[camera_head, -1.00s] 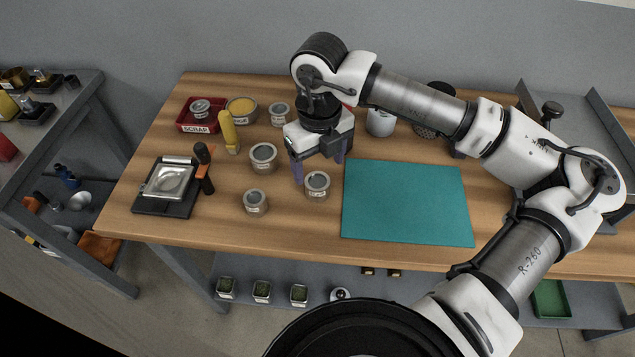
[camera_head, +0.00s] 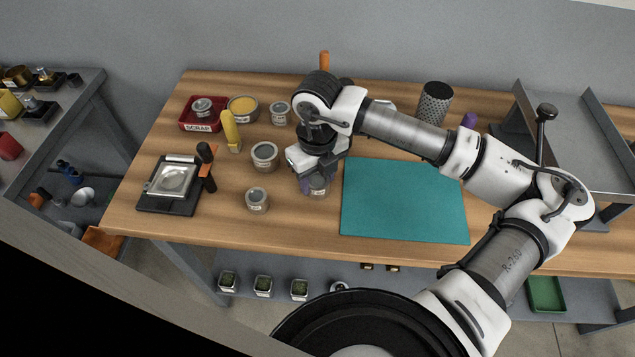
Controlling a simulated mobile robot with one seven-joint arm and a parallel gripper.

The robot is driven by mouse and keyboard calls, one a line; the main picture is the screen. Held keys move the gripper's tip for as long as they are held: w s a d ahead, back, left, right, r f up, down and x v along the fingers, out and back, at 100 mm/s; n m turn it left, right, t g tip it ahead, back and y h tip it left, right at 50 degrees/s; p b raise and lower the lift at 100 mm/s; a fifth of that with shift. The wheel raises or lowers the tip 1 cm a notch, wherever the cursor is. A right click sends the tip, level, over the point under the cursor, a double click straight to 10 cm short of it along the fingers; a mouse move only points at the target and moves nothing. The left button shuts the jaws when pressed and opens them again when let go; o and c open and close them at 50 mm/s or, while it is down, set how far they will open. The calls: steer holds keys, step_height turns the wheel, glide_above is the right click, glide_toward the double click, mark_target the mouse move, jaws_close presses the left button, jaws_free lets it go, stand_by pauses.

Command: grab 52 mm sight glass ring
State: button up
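Several round grey glass-topped rings with small labels stand on the wooden bench; the labels are too small to read, so I cannot tell which is 52 mm. One ring (camera_head: 319,191) is right under my gripper (camera_head: 313,186) and mostly hidden by it. A larger ring (camera_head: 264,156) stands to the left, a smaller ring (camera_head: 257,199) lower left, and another ring (camera_head: 279,112) farther back.
A red SCRAP tray (camera_head: 184,124) holds a grey ring. Near it are a yellow-filled round container (camera_head: 242,107) and a yellow-handled tool (camera_head: 230,128). A black device with a metal plate (camera_head: 172,180) sits at left. The teal mat (camera_head: 405,205) right of my gripper is clear.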

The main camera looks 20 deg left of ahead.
steer(key=c, duration=0.4)
steer(key=shift+r, duration=0.1)
